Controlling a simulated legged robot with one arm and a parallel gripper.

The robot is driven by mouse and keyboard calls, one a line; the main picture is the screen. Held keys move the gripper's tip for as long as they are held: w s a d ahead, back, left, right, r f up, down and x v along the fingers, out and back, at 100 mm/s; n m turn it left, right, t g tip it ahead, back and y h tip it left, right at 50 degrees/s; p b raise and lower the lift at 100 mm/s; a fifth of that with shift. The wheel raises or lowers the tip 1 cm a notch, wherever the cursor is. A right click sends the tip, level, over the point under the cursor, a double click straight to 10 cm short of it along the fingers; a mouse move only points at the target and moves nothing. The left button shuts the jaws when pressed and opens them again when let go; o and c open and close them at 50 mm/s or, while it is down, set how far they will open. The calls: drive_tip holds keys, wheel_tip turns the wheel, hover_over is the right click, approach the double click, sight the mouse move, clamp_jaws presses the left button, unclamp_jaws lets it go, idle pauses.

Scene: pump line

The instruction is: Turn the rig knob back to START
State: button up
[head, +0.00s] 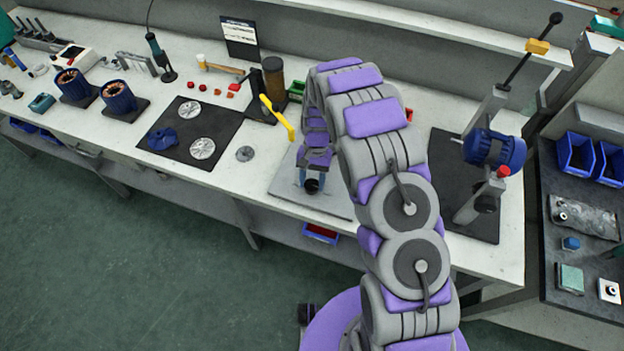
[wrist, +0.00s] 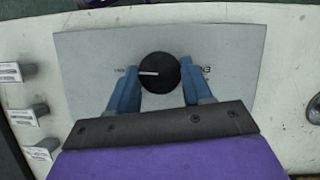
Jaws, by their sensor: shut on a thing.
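The rig knob (wrist: 160,72) is a round black knob with a white pointer line, on a light grey plate (wrist: 80,50). In the wrist view its pointer points left, toward small lettering that I cannot read. Other partly hidden lettering is to the right of the knob. My gripper (wrist: 158,78) has blue fingers, one on each side of the knob, and is shut on it. In the head view my gripper (head: 311,180) is over the plate (head: 335,205) at the bench's front, with the black knob (head: 311,186) between its fingers.
A yellow-handled lever (head: 278,117) stands behind and left of the plate. A dark mat (head: 185,112) with metal discs and a blue part lies left. A press stand with a blue motor (head: 492,150) stands right. Grey labelled blocks (wrist: 22,117) are at the wrist view's left.

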drive_tip(key=shift+n+h+p, duration=0.3)
drive_tip(key=shift+n+p, duration=0.1)
drive_tip(key=shift+n, duration=0.2)
drive_tip(key=o, duration=1)
drive_tip(key=shift+a, duration=0.15)
drive_tip(key=shift+o, duration=0.2)
drive_tip(key=p+v, duration=0.2)
drive_tip(key=v, duration=1.5)
drive_tip(key=shift+w, duration=0.2)
